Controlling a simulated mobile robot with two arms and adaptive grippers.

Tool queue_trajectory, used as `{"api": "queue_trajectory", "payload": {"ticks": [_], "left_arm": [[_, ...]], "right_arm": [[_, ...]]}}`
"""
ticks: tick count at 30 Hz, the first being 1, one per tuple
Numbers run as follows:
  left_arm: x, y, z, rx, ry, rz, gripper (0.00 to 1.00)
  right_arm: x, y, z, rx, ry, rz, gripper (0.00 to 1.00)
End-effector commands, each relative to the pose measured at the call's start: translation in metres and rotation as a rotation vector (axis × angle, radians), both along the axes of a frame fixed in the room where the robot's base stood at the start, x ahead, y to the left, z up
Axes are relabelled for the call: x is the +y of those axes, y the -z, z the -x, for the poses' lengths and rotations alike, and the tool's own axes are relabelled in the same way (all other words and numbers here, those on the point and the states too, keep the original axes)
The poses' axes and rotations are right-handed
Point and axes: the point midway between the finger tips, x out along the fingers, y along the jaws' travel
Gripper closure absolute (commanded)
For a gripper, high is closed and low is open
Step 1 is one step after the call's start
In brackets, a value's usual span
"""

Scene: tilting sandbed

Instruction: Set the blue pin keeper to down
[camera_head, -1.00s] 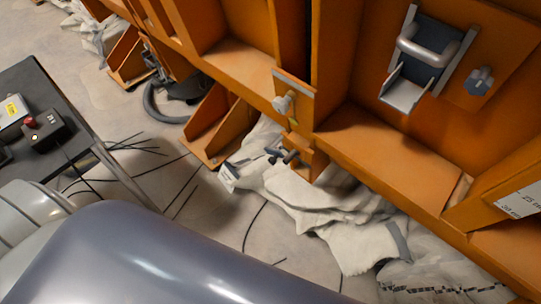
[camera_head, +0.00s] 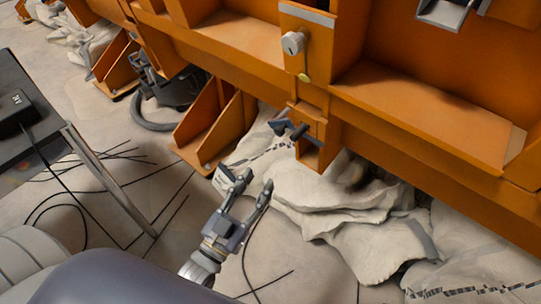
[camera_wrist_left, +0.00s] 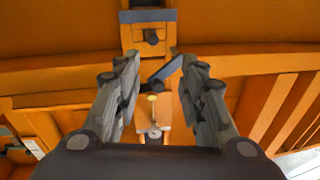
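The blue pin keeper appears to be the small dark blue-grey piece (camera_head: 281,127) at the left side of a small orange bracket low on the orange frame. In the left wrist view a slanted blue bar (camera_wrist_left: 168,71) shows between my fingertips, farther off. My left gripper (camera_head: 257,183) is open and empty, below and left of the bracket, apart from it. Its two fingers also show spread in the left wrist view (camera_wrist_left: 159,58). A dark pin end (camera_head: 300,132) sits beside the keeper. My right gripper is not in view.
A grey knob (camera_head: 293,42) and a yellow tag (camera_head: 304,77) are above the bracket. Crumpled pale sacks (camera_head: 340,205) lie below it. An orange gusset foot (camera_head: 215,128) stands just left. A dark table (camera_head: 30,95) is at the left, with loose cables on the floor.

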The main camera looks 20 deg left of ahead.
Motion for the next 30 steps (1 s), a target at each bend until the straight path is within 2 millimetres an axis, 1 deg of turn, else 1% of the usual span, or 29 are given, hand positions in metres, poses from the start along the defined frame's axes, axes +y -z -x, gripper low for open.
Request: {"api": "queue_trajectory", "payload": {"ticks": [1, 3, 6, 8, 11, 21, 24, 30], "left_arm": [[0.000, -0.012, 0.003, -0.053, 0.003, 0.010, 0.63], [0.000, -0.031, 0.008, -0.106, 0.004, 0.021, 0.63], [0.000, -0.048, 0.011, -0.148, 0.005, 0.030, 0.63], [-0.001, -0.053, 0.009, -0.158, 0.006, 0.033, 0.63], [-0.003, -0.059, -0.001, -0.161, 0.005, 0.033, 0.63], [-0.015, -0.082, -0.057, -0.160, 0.006, 0.033, 0.63], [-0.018, -0.087, -0.069, -0.158, 0.006, 0.033, 0.63], [-0.021, -0.092, -0.084, -0.155, 0.006, 0.032, 0.63]], "right_arm": [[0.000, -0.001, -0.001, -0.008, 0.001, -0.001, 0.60], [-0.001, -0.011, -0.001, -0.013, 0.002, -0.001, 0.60], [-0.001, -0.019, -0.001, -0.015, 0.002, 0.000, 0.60], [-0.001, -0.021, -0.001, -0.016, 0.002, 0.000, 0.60], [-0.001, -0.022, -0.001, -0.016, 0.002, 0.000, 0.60], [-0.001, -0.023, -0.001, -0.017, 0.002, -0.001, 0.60], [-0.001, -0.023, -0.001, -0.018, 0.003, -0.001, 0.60], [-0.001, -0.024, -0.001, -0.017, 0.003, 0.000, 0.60]]}}
